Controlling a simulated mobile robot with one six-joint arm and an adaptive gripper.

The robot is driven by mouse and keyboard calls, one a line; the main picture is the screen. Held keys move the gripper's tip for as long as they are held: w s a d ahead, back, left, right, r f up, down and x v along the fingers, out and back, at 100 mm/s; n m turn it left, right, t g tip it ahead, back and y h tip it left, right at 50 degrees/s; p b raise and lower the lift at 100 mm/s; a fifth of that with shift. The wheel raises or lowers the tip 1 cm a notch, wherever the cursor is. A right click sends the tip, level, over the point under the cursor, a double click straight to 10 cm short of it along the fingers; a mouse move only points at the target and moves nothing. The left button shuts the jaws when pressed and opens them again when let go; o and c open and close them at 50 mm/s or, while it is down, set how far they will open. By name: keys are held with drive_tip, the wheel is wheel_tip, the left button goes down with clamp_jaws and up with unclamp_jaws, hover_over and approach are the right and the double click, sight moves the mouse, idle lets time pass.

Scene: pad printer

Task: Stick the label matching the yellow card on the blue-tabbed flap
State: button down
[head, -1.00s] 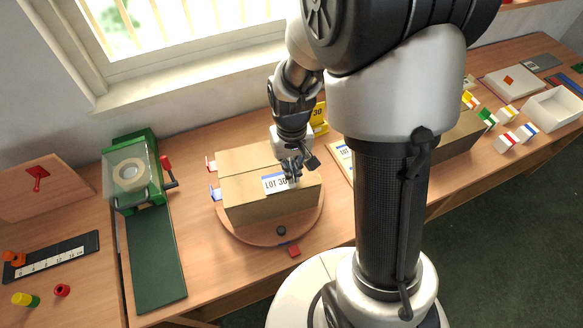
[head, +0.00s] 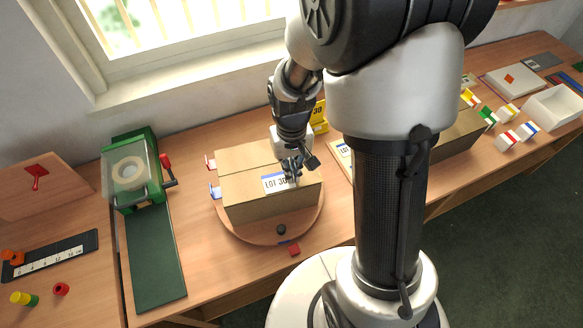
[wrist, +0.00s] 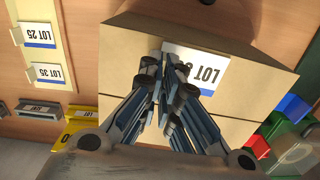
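A brown carton (head: 265,208) sits on a round wooden turntable (head: 237,232). A blue tab (head: 215,192) marks its front flap and a red tab (head: 210,163) its rear flap; the wrist view shows the blue tab (wrist: 292,108) at right. A white label with a blue edge, LOT 30 (head: 275,184), lies on the front, blue-tabbed flap. My gripper (head: 292,170) is right over the label; its fingers hide part of it in the wrist view (wrist: 205,62). The fingertips are close together, but whether they pinch the label is unclear. A yellow card reading 30 (head: 319,111) stands behind the carton.
In the wrist view, labels LOT 25 (wrist: 38,35) and LOT 35 (wrist: 47,74) lie on a backing at left. Small boxes and white trays (head: 553,108) are at far right.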

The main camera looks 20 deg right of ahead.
drive_tip(key=shift+f, duration=0.1)
drive_tip(key=c, duration=1.7)
unclamp_jaws()
drive_tip(key=shift+r+p, duration=2.5)
drive_tip(key=shift+r, duration=0.55)
drive_tip(key=shift+r, duration=0.15)
drive_tip(key=s+a+r+t+b, duration=0.1)
drive_tip(key=s+r, duration=0.4)
drive_tip(key=s+a+r+n+t+b, duration=0.1)
drive_tip(key=s+r+t, duration=0.1)
drive_tip(key=s+r, duration=0.3)
drive_tip(key=s+a+r+t+b, duration=0.1)
drive_tip(key=s+r+b, duration=0.1)
drive_tip(key=s+r, duration=0.3)
drive_tip(key=shift+a+r+t, duration=0.25)
drive_tip(key=shift+r+t, duration=0.05)
drive_tip(key=shift+r, duration=0.05)
